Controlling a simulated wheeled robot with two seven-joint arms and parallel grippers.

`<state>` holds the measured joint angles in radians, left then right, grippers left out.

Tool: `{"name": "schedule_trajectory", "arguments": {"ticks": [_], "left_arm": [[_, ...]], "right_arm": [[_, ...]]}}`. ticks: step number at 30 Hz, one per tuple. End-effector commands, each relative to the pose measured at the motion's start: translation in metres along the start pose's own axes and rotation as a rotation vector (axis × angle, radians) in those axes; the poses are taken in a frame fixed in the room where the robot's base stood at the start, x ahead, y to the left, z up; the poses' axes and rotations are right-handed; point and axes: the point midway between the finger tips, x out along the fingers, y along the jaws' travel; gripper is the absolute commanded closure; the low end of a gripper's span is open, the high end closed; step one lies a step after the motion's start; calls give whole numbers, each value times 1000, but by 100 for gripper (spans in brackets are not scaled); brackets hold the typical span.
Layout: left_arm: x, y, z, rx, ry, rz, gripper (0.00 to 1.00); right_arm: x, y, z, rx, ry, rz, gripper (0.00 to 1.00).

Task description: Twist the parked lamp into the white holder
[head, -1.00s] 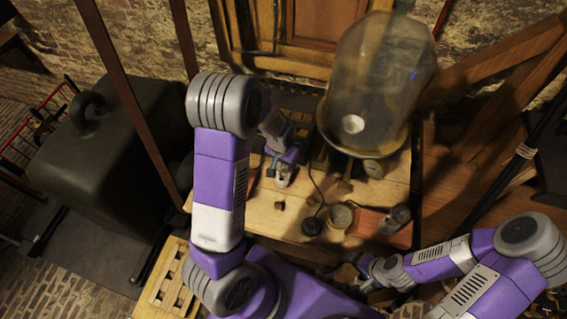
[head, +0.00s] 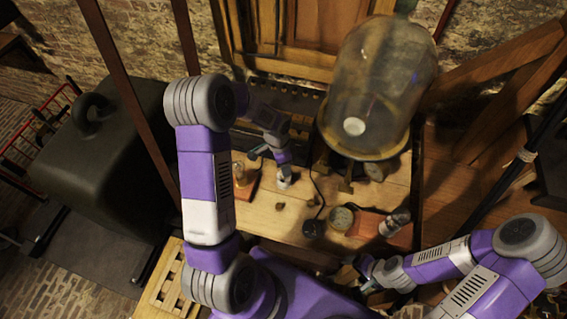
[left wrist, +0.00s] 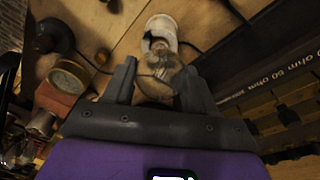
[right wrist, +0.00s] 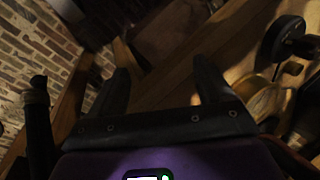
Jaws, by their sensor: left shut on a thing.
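My left gripper (head: 284,168) is over the middle of the table and points down. In the left wrist view the left gripper (left wrist: 157,82) is shut on the clear glass lamp (left wrist: 158,76). The white holder (left wrist: 160,30) is just beyond the lamp, in line with it; I cannot tell how far the lamp sits in it. In the head view the white holder (head: 284,183) shows small below the fingertips. My right gripper (head: 366,274) is low at the table's front right. The right wrist view shows this gripper (right wrist: 160,85) open and empty.
A large glass bell jar (head: 380,85) stands at the back right. A round brass gauge (head: 341,218) and a black knob (head: 312,228) sit right of the holder. A reddish wooden block with a post (head: 241,180) is to the left.

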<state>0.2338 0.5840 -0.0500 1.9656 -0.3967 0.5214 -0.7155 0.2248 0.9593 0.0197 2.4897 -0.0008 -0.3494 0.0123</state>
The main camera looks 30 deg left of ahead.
Motion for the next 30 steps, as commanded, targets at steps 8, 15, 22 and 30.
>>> {"name": "schedule_trajectory", "arguments": {"ticks": [8,15,22,30], "left_arm": [[5,1,1,96,-12,27,81],[5,2,2,94,-11,21,81],[6,6,3,98,-4,-26,81],[6,8,5,101,3,-75,80]], "right_arm": [[-1,1,2,9,-6,4,23],[0,0,2,5,-4,2,23],[10,3,1,1,-2,-1,23],[22,8,-2,3,5,0,23]]}}
